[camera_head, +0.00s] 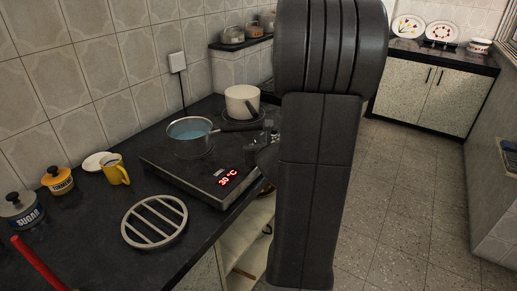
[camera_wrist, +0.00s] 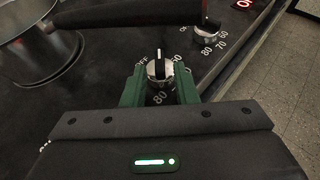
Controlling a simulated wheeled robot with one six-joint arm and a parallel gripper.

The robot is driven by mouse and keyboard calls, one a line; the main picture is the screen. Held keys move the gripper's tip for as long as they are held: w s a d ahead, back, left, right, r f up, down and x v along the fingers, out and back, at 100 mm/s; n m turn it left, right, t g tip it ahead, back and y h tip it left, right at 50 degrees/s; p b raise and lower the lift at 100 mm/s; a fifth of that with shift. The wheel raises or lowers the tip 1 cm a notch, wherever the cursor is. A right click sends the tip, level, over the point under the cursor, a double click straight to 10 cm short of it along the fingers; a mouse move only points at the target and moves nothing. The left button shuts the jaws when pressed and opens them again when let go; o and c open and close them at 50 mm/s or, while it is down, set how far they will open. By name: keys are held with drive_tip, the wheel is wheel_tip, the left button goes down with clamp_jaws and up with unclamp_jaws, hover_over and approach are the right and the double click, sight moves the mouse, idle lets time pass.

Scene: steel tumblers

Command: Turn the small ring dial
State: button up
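A small dial (camera_wrist: 160,68) with a silver rim and a black grip bar with a pale line shows in the wrist view, on the dark hob front. Numbers and the word OFF are printed around it. My gripper (camera_wrist: 160,82) has its two green fingers apart, one on each side of this dial. I cannot tell whether they press on it. A second dial (camera_wrist: 206,32) sits farther right with its own numbers. In the head view my gripper (camera_head: 268,155) is at the hob's front edge, mostly hidden by my arm, and the dials are hidden.
The hob (camera_head: 190,170) carries a pan with blue contents (camera_head: 190,133); its black handle crosses above the dials in the wrist view. A cream pot (camera_head: 242,102) stands behind. A round trivet (camera_head: 154,222), yellow mug (camera_head: 117,170) and jars stand left. Floor at right is clear.

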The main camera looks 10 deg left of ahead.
drive_tip(key=shift+o, duration=0.3)
drive_tip(key=p+v, duration=0.3)
drive_tip(key=v, duration=1)
drive_tip(key=shift+s+r, duration=0.2)
drive_tip(key=shift+s, duration=0.1)
drive_tip(key=shift+d, duration=0.15)
drive_tip(key=b+x, duration=0.3)
drive_tip(key=x, duration=1)
drive_tip(key=shift+w+f, duration=0.25)
drive_tip(key=shift+w, duration=0.05)
